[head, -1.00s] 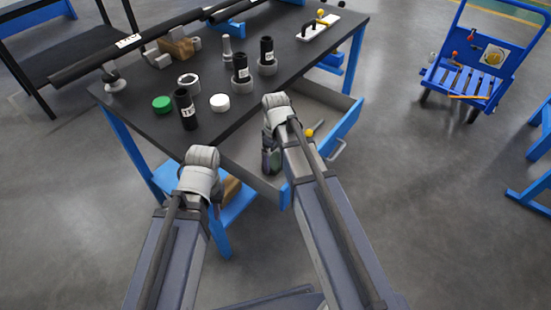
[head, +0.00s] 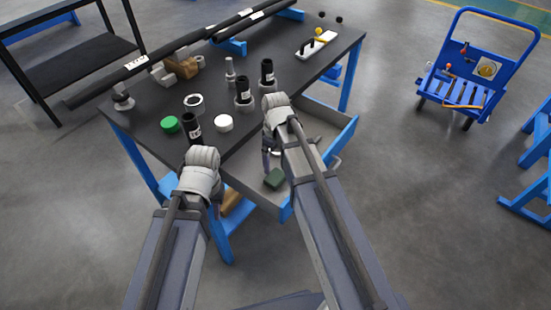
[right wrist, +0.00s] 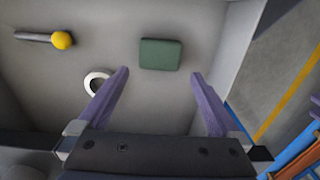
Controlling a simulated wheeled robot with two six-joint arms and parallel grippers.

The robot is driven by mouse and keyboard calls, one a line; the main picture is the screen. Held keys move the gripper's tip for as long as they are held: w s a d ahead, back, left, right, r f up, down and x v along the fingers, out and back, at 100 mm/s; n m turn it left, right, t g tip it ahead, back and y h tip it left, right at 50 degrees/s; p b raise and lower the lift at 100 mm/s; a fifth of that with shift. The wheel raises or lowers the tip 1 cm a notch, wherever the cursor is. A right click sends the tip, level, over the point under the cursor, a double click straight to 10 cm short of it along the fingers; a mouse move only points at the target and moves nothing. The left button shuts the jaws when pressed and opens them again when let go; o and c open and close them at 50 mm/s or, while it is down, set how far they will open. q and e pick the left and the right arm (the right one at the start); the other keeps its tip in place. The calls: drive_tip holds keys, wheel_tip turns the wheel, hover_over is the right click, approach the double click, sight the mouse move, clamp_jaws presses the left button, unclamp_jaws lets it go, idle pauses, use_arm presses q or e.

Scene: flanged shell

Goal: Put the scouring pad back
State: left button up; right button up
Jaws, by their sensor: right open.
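The scouring pad (head: 274,179) is a dark green block lying flat on the floor of the open drawer (head: 330,120). In the right wrist view the pad (right wrist: 160,54) lies ahead of the fingers, within the width between them and apart from both. My right gripper (right wrist: 160,73) is open and empty, over the drawer; in the head view its fingers (head: 269,158) are partly hidden by my arm. My left gripper (head: 217,203) hangs in front of the table, left of the drawer; its fingers are mostly hidden by its wrist.
A yellow-headed tool (right wrist: 61,40) and a white ring (right wrist: 98,83) lie in the drawer. The tabletop (head: 225,135) holds a green lid (head: 170,124), a white lid (head: 223,123), black cylinders and a long dark pipe. A blue cart (head: 465,85) stands at right.

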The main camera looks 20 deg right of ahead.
use_arm(q)
wheel_tip(320, 180, up, 3)
drive_tip(key=shift+r+p, duration=0.2)
drive_tip(key=shift+p, duration=0.9)
use_arm(e)
drive_tip(key=s+a+r+m, duration=0.1)
drive_tip(key=s+a+m, duration=0.1)
drive_tip(key=s+a, duration=0.3)
drive_tip(key=s+a+r+m+h, duration=0.1)
drive_tip(key=s+a+r, duration=0.1)
drive_tip(key=s+a, duration=0.3)
drive_tip(key=s, duration=0.4)
drive_tip(key=shift+s+a+r+m, duration=0.15)
drive_tip(key=shift+a+r+m, duration=0.1)
drive_tip(key=shift+m, duration=0.15)
